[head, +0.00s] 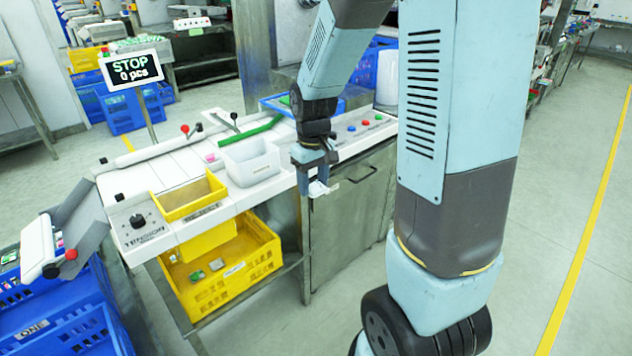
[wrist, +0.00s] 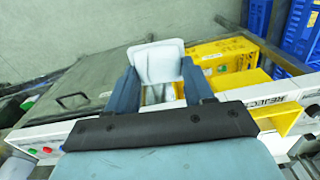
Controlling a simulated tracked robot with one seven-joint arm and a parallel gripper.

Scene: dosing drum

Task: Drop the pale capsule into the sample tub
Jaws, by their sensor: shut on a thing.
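My gripper (head: 317,188) is shut on a pale, round-cornered piece (head: 318,187), which looks to be the pale capsule. The wrist view shows the pale piece (wrist: 158,63) between both blue fingers of my gripper (wrist: 160,88), partly hidden low down. The gripper hangs in front of the bench's front edge, beside the steel cabinet. An open white tub (head: 250,161), likely the sample tub, stands on the bench to the left of my gripper. The gripper is apart from it. I cannot make out this tub in the wrist view.
A yellow box (head: 190,198) marked REJECT stands left of the white tub. Below is a yellow crate (head: 225,280) with small items. A sign (head: 131,70) reads STOP, 0 pcs. Buttons (head: 365,123) sit right of the tub. The floor in front of the cabinet is clear.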

